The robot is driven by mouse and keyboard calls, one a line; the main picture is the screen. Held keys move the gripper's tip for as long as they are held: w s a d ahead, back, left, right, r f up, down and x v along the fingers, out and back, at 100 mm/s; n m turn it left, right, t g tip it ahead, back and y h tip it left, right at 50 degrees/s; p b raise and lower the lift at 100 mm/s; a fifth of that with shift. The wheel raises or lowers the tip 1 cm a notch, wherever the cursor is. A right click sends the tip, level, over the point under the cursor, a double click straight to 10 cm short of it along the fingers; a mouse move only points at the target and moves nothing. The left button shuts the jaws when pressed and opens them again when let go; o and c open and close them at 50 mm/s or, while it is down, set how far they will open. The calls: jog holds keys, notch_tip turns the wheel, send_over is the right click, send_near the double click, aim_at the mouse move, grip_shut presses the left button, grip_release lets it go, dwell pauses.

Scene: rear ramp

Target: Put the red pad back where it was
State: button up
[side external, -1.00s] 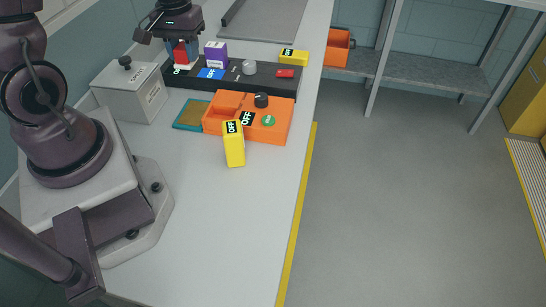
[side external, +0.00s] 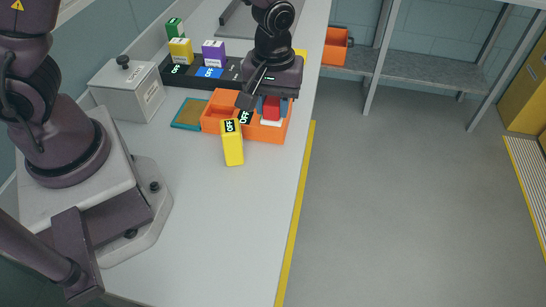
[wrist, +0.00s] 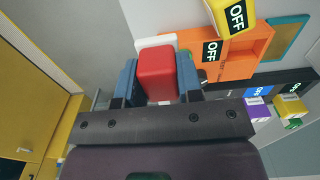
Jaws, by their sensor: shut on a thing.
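My gripper (side external: 270,101) is over the right end of the orange box (side external: 213,125) in the side view. It is shut on the red pad (side external: 271,107), a red block with a white part below it. In the wrist view the red pad (wrist: 157,75) sits between the two blue fingers of my gripper (wrist: 159,82), and a white edge shows behind it. I cannot tell whether its underside touches the orange box. The box's knob and green button are hidden behind my gripper and the pad in the side view.
A yellow OFF block (side external: 233,148) stands at the orange box's front. The black panel (side external: 177,79) behind has yellow (side external: 181,51) and purple (side external: 214,54) blocks. A teal tray (side external: 187,114) and grey box (side external: 126,92) are to the left. The front bench is clear.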

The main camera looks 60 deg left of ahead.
aim_at(273, 159)
notch_tip(273, 159, down, 12)
jog(key=shift+f, duration=0.15)
dwell(0.4)
jog(key=shift+f, duration=0.1)
jog(key=o, duration=0.8)
jog(key=shift+o, duration=0.2)
notch_tip(273, 159, up, 13)
jog(key=s+a+r+m+t, duration=0.2)
jog(key=s+a+r+m, duration=0.1)
jog(key=s+r, duration=0.4)
jog(key=s+a+r+m+t, duration=0.3)
jog(key=s+r+m, duration=0.3)
jog(key=r, duration=0.8)
jog(key=shift+s+t, duration=0.3)
jog(key=shift+s, duration=0.5)
